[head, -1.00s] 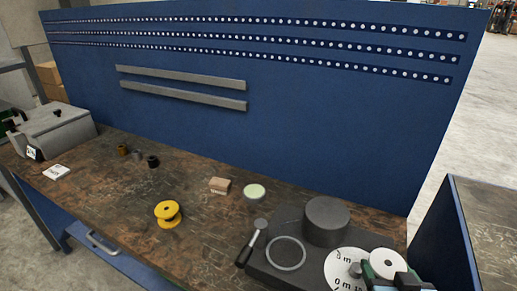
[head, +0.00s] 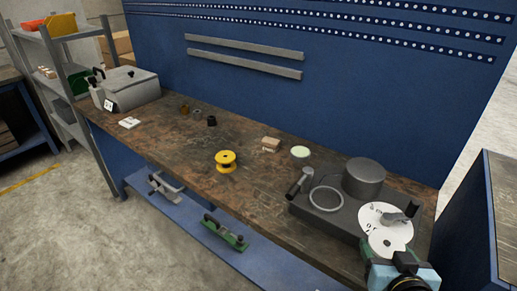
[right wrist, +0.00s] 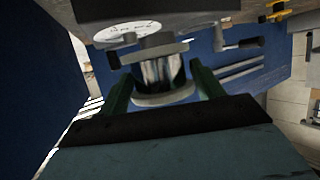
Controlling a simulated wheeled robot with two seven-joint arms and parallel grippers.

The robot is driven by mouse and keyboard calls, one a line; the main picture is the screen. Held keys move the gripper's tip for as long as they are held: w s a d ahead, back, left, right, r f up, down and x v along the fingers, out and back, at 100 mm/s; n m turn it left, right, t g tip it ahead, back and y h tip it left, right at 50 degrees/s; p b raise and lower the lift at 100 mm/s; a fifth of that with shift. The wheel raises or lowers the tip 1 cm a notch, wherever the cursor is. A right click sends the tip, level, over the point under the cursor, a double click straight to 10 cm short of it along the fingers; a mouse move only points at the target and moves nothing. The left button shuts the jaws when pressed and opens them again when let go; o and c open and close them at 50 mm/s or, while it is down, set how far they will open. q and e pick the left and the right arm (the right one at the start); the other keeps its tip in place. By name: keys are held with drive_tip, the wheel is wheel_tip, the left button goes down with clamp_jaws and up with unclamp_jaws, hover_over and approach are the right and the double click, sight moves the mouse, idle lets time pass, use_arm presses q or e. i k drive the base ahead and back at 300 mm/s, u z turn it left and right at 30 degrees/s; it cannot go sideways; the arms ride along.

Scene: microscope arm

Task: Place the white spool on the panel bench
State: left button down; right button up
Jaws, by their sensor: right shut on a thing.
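The white spool (head: 390,237) is at the lower right of the head view, in front of the grey machine's dial in the picture. My right gripper (head: 384,262) is shut on it. In the right wrist view the spool (right wrist: 160,72) has pale flanges and a shiny core, and it sits between the two green fingers. The panel bench (head: 185,150) has a worn brown top and a blue panel behind it. I cannot tell the gap between spool and bench. My left gripper is out of view.
A grey machine (head: 340,222) with a white dial (head: 378,216) stands at the bench's right end. A yellow spool (head: 226,162), a wooden block (head: 270,144) and a pale green disc (head: 300,152) lie mid-bench. A grey case (head: 130,90) stands at the left. Bare top lies around the yellow spool.

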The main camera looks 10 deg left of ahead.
sight(208, 144)
drive_tip(key=u, duration=1.9)
drive_tip(key=i, duration=3.65)
drive_tip(key=z, duration=3.5)
